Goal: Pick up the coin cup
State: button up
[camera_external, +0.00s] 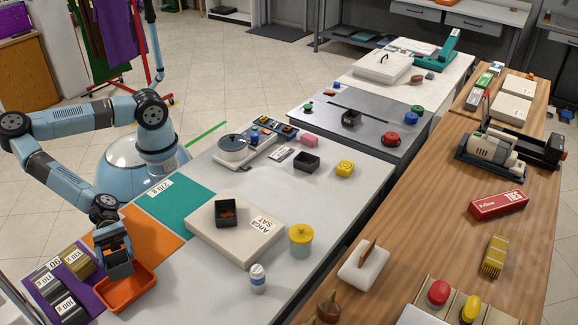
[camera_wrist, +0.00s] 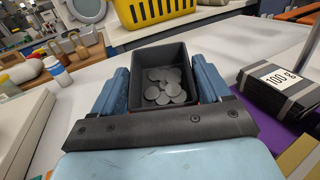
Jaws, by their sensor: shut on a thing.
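The coin cup is a dark, square, open-topped box. It shows clearly in the wrist view (camera_wrist: 148,57), with several silver-grey coins in its bottom. My gripper (camera_wrist: 160,88) has its two blue fingers against the left and right sides of the cup, shut on it. In the external view my gripper (camera_external: 116,246) points down at the front left, and the dark cup (camera_external: 120,269) is below it, over the orange tray (camera_external: 137,297). The cup appears level. Whether its base touches the tray is hidden.
Black 100 g packs (camera_external: 62,306) lie on the purple mat (camera_external: 92,298) to the left. A white box (camera_external: 210,240) carries another dark cup (camera_external: 226,216). A yellow-lidded jar (camera_external: 301,240) and a small white bottle (camera_external: 258,278) stand farther right. The white table between is clear.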

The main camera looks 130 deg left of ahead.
jog(key=s+a+r+n+g+y, duration=0.2)
jog(key=s+a+r+n+y, duration=0.2)
jog(key=s, duration=0.5)
jog(key=shift+a+r+n+y, duration=0.4)
jog(key=shift+a+r+y, duration=0.8)
jog(key=shift+r+y, duration=0.4)
send_over(124, 285)
jog(key=s, duration=0.1)
jog(key=f, duration=0.5)
jog(key=a+f, duration=0.1)
jog(key=f, duration=0.2)
jog(key=shift+w+d+f, duration=0.25)
jog(key=shift+d+f, duration=0.1)
jog(key=shift+f, duration=0.15)
jog(key=shift+w+d+f, duration=0.1)
jog(key=shift+f, duration=0.85)
jog(key=shift+w+d+f, duration=0.1)
jog(key=shift+f, duration=0.8)
